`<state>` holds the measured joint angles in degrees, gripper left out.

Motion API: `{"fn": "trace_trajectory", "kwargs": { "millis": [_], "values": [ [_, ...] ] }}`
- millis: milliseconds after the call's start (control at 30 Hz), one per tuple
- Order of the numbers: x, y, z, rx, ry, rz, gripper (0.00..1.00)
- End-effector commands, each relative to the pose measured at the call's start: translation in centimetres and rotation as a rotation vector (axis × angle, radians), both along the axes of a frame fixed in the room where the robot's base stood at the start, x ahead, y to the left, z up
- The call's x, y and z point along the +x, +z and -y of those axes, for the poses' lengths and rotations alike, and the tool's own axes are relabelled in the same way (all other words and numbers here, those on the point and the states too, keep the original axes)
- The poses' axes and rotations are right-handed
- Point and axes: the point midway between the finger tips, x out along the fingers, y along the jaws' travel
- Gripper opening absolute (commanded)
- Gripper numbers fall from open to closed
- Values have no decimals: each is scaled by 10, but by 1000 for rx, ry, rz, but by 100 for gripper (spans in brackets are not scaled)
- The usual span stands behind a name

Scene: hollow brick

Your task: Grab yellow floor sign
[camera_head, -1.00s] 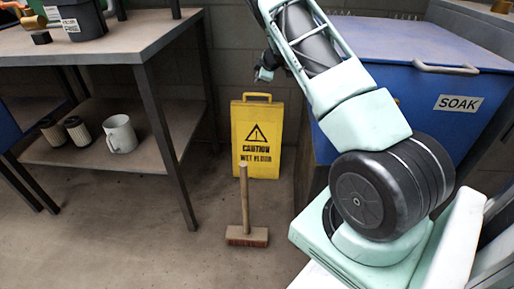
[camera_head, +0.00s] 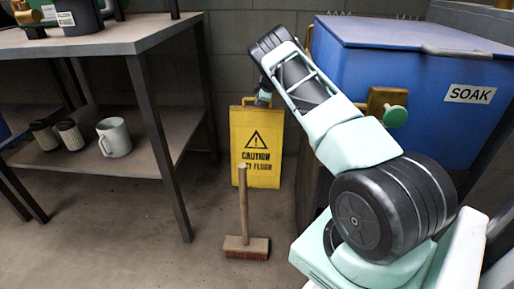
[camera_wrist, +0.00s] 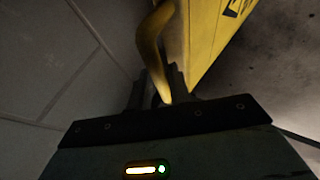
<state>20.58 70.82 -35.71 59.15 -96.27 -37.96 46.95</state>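The yellow floor sign (camera_head: 256,150) stands upright on the floor near the back wall, its caution text facing me. My gripper (camera_head: 262,99) is at its top handle, coming down from above; the forearm is to the right. In the wrist view, my gripper (camera_wrist: 157,92) has the yellow handle (camera_wrist: 151,45) reaching between its two fingers. The fingers look apart, with a dark gap beside the handle, and no firm grip shows. The sign's panel (camera_wrist: 205,35) runs up and right from there.
A broom (camera_head: 244,225) stands upright in front of the sign. A metal workbench (camera_head: 160,130) with a mug (camera_head: 114,137) on its lower shelf is at left. A blue SOAK tank (camera_head: 420,100) is at right, close to my arm. Open floor lies at front left.

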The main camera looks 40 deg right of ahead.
Motion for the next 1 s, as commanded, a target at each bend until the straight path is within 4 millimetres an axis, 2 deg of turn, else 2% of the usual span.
{"fn": "trace_trajectory", "kwargs": {
  "millis": [100,367,400,467,1000],
  "values": [
    [7,-10,1,-1,2,0,20],
    [9,-10,1,-1,1,1,20],
    [9,-10,1,-1,1,1,17],
    [9,-10,1,-1,1,1,0],
    [9,-10,1,-1,1,1,0]
  ]
}}
